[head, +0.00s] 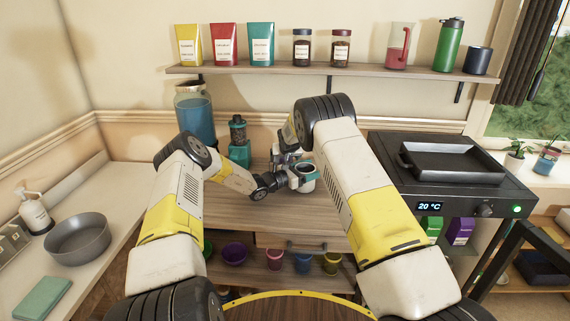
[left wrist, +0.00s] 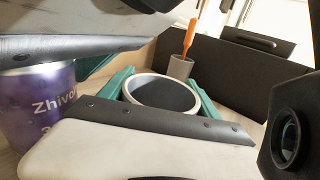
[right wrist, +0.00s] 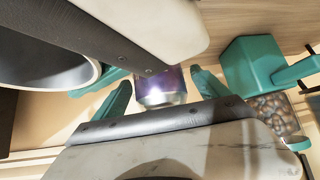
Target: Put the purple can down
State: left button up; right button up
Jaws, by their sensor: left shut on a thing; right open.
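The purple can (right wrist: 163,85), with white lettering and a silver end, lies between the two teal fingers of my open right gripper (right wrist: 160,95); whether they touch it is unclear. The purple can also shows at the left edge of the left wrist view (left wrist: 40,105), partly covered by a gripper part. In the head view it is hidden by my arms. My left gripper (left wrist: 165,95) is shut on a grey metal cup (left wrist: 160,93) with a pale round rim, held between its teal fingers. This cup also shows in the head view (head: 303,178), close beside my right gripper.
A teal coffee grinder (head: 238,152) and a blue-filled jar (head: 196,115) stand behind on the wooden counter. A black appliance (head: 455,185) with a pan on top stands right. A shelf (head: 330,71) with packets and jars hangs above.

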grip_shut()
